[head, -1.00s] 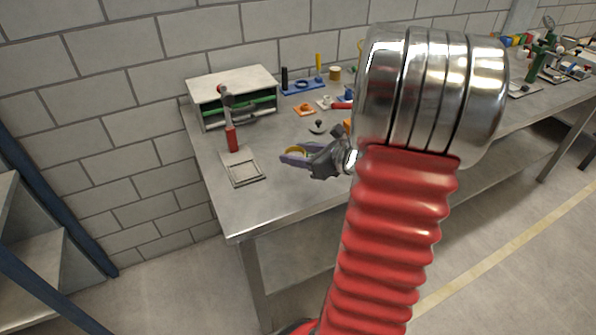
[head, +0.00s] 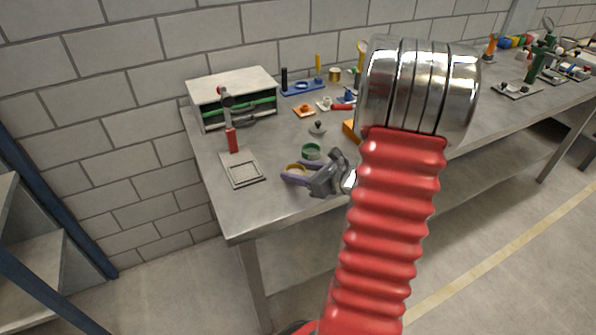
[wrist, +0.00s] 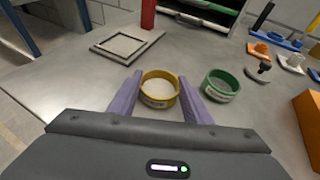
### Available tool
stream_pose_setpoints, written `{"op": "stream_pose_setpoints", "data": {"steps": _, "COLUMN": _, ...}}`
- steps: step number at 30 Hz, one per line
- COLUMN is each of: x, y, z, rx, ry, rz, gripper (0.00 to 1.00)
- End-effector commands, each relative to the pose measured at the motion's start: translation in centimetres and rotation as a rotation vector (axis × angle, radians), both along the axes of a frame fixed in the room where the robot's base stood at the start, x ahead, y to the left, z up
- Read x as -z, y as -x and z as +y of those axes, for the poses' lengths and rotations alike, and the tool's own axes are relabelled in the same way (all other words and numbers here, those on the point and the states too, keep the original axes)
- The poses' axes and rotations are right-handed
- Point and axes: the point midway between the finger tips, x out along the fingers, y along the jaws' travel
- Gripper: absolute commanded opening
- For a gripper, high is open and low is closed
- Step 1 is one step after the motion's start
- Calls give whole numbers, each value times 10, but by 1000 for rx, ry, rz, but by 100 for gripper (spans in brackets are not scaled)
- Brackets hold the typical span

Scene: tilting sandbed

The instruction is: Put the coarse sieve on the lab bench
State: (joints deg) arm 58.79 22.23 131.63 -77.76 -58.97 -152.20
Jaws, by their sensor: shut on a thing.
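A yellow sieve (wrist: 160,88), a round ring with a pale mesh and a white label too small to read, sits between the purple fingers of my gripper (wrist: 158,84). My gripper is shut on it. In the head view the yellow sieve (head: 296,169) and my gripper (head: 290,172) are low over the front left part of the grey lab bench (head: 262,208). I cannot tell whether the sieve touches the bench. A green sieve (wrist: 221,86) with a label stands on the bench just right of my gripper; it also shows in the head view (head: 311,151).
A square frame (head: 242,170) lies on the bench to the left, with a red-handled tool (head: 231,138) behind it. A white-topped cabinet (head: 232,88) stands at the back left. Small fittings (head: 303,110) and an orange block (wrist: 308,122) are to the right. Bare bench lies in front.

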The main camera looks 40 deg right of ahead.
Motion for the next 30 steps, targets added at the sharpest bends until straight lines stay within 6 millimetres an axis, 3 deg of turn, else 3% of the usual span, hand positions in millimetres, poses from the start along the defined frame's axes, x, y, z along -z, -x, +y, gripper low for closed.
{"op": "stream_pose_setpoints", "data": {"steps": 11, "x": 3, "y": 0, "z": 0, "rx": 0, "ry": -1, "rz": -1, "gripper": 10}}
{"op": "stream_pose_setpoints", "data": {"steps": 12, "x": 3, "y": 0, "z": 0, "rx": 0, "ry": 0, "rz": -1, "gripper": 46}}
{"op": "stream_pose_setpoints", "data": {"steps": 19, "x": 2, "y": 0, "z": 0, "rx": 1, "ry": 0, "rz": -1, "gripper": 62}}
{"op": "stream_pose_setpoints", "data": {"steps": 30, "x": 0, "y": 1, "z": -1, "rx": 2, "ry": 1, "rz": -1, "gripper": 63}}
